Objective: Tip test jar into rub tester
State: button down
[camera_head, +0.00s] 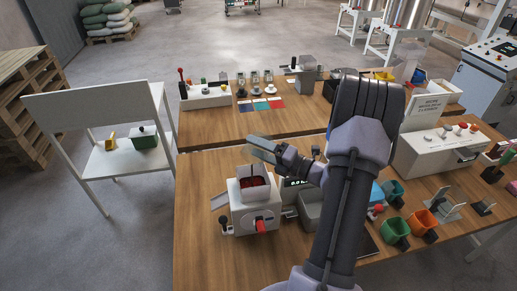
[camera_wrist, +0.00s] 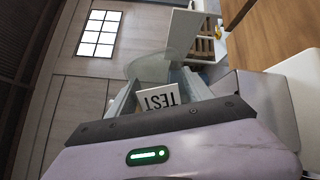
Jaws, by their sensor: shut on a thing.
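The rub tester (camera_head: 241,215) is a white box machine on the front table, with an open square hopper on top holding dark red material. A red knob sits on its front. My gripper (camera_head: 275,152) is above and slightly behind the hopper, shut on the test jar. In the wrist view the test jar (camera_wrist: 147,66) is clear, lies tilted between the fingers (camera_wrist: 160,92), and carries a white label reading TEST. In the head view the jar is too small and blended with the gripper to make out clearly; its contents cannot be told.
A grey block (camera_head: 309,211) and a small display stand right of the tester. Green (camera_head: 394,228) and orange (camera_head: 422,224) bins sit further right. A white control box (camera_head: 437,152) stands behind them. The table's left front is clear.

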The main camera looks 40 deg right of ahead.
jog(key=shift+a+r+n+b, duration=0.2)
jog(key=shift+n+b, duration=0.15)
jog(key=shift+n, duration=0.25)
jog(key=shift+s+a+n+b, duration=0.15)
jog(key=shift+a+n+b, duration=0.1)
jog(key=shift+n+b, duration=0.25)
jog(key=shift+r, duration=0.1)
dwell(0.9)
